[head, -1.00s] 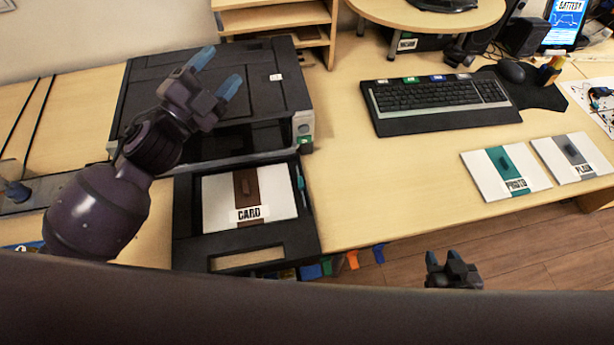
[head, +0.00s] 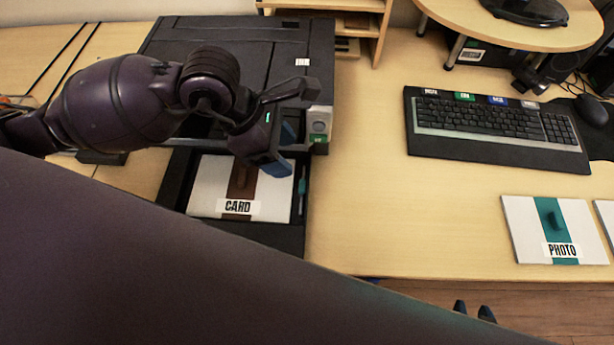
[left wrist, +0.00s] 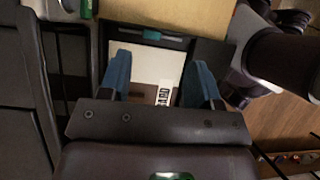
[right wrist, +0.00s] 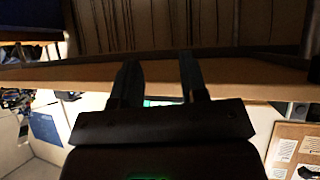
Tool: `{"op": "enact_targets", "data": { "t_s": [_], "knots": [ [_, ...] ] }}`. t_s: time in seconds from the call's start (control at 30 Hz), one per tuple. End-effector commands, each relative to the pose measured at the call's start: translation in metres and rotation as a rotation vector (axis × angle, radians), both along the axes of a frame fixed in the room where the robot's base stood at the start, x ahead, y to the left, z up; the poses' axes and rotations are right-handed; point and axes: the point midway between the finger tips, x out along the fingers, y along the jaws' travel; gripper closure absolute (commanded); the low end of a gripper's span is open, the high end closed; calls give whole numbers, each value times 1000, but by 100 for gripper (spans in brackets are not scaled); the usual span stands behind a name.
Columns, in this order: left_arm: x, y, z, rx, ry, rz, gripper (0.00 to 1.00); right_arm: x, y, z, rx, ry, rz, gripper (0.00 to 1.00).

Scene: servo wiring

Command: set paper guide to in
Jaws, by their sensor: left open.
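The paper guide (head: 302,186) is a small teal piece at the right side of the black paper tray (head: 270,234). It also shows in the left wrist view (left wrist: 152,35), beyond my fingertips. A white stack labelled CARD (head: 210,190) with a brown band lies in the tray. My left gripper (head: 284,148) is open and empty above the tray, near the printer's front, with the guide apart from its fingers. In the left wrist view my left gripper (left wrist: 161,62) has its blue fingers wide apart. My right gripper (head: 473,312) is open and empty below the desk's front edge.
The black printer (head: 230,45) stands behind the tray, with a green-labelled button (head: 319,127) at its front right corner. A keyboard (head: 495,130) and a PHOTO stack (head: 525,228) lie to the right. The desk between tray and keyboard is clear.

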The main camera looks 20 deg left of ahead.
Motion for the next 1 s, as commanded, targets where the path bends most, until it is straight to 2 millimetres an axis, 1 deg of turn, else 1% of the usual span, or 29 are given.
{"op": "enact_targets", "data": {
  "t_s": [0.03,0.1,0.27,0.37,0.47,0.6,0.8,1.0],
  "knots": [
    [1,6,-3,45,-10,-2,43,1,0,0,0,-1,0,60],
    [1,13,-6,92,-11,-4,43,1,0,0,1,-1,-1,60],
    [0,17,-13,123,2,-11,43,0,2,-2,5,4,-3,60],
    [0,13,-23,121,5,-13,43,-1,2,-6,6,11,-5,60],
    [2,7,-37,120,6,-13,43,-4,2,-12,6,21,-5,60],
    [4,-2,-61,119,9,-13,43,-8,1,-20,5,35,-5,60],
    [7,-13,-89,118,8,-13,43,-9,-2,-23,-5,40,3,60],
    [10,-20,-106,119,5,-12,43,-5,-4,-26,-12,39,7,60]
  ]
}}
